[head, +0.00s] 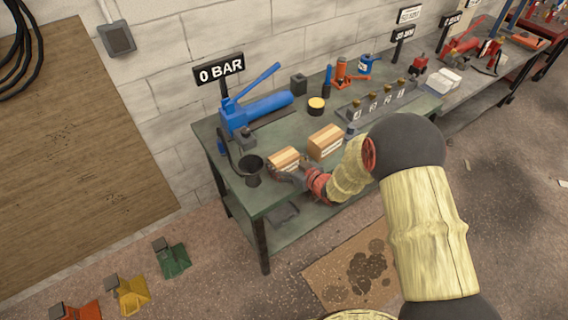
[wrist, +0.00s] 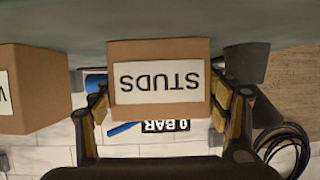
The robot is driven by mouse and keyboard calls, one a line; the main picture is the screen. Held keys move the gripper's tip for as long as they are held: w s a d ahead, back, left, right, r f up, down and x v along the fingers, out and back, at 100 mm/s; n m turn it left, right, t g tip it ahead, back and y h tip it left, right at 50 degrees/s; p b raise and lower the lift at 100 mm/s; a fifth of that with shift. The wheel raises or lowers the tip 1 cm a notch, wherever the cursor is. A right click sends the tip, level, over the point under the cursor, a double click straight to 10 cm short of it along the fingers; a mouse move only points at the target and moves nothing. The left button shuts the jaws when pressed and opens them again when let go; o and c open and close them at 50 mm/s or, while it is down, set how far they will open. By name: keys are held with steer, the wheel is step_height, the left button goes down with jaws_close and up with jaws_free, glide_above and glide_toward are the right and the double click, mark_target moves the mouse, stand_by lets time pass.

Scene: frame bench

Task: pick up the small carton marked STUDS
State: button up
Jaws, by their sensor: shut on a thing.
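The small brown carton marked STUDS (wrist: 158,82) fills the middle of the wrist view, its white label upside down there. In the head view this carton (head: 284,157) is at the near left part of the green bench (head: 262,194). My gripper (wrist: 160,104) has one finger on each side of the carton and is shut on it. In the head view my gripper (head: 290,177) reaches it from the front right and hides part of its lower front. I cannot tell whether its base touches the bench.
A second, larger carton (head: 325,141) stands just right of it, close to my gripper. A dark cup (head: 251,170) stands close on the left. A blue hand pump (head: 258,110) and a "0 BAR" sign (head: 219,70) are behind. A grey block with several pegs (head: 378,104) is further right.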

steer(key=c, duration=0.6)
